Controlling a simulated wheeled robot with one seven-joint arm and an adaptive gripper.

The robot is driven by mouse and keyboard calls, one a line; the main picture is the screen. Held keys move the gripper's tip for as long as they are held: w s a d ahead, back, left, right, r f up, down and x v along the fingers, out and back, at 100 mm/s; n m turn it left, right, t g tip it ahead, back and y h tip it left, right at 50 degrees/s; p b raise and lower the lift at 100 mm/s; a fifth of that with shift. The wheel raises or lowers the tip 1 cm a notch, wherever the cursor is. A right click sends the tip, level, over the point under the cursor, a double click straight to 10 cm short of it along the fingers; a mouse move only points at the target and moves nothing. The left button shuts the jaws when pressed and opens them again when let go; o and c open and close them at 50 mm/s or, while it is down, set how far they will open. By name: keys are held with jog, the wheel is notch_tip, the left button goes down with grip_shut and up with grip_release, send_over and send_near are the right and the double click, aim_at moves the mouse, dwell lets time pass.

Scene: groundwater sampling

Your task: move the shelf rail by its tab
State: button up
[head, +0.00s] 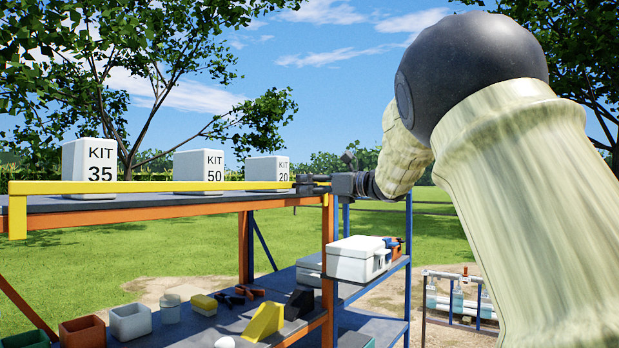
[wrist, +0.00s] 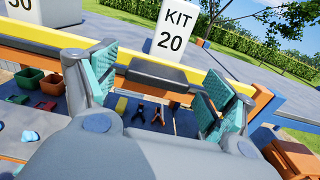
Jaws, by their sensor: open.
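The yellow shelf rail (head: 130,187) runs along the front edge of the upper shelf (head: 150,203), with a bent-down end (head: 17,217) at the far left. It also crosses the wrist view (wrist: 45,42) behind my fingers. A dark bar (wrist: 165,79), which looks like the rail's tab, lies in front of the rail between my fingertips. My gripper (head: 312,184) is at the rail's right end in the head view. In the wrist view my gripper (wrist: 160,88) is open, with teal pads on both sides of the dark bar. I cannot tell whether either pad touches it.
White boxes KIT 35 (head: 89,168), KIT 50 (head: 198,172) and KIT 20 (head: 267,173) stand on the upper shelf behind the rail. Bins, tools and a yellow wedge (head: 264,322) sit on the lower shelf. An orange post (head: 327,260) stands below my gripper.

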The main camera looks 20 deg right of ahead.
jog(key=shift+p+x, duration=0.3)
jog(key=shift+x, duration=0.5)
jog(key=c, duration=1.2)
jog(key=shift+d, duration=0.1)
jog(key=shift+c, duration=1.3)
jog(key=shift+f+b, duration=0.2)
jog(key=shift+b, duration=0.55)
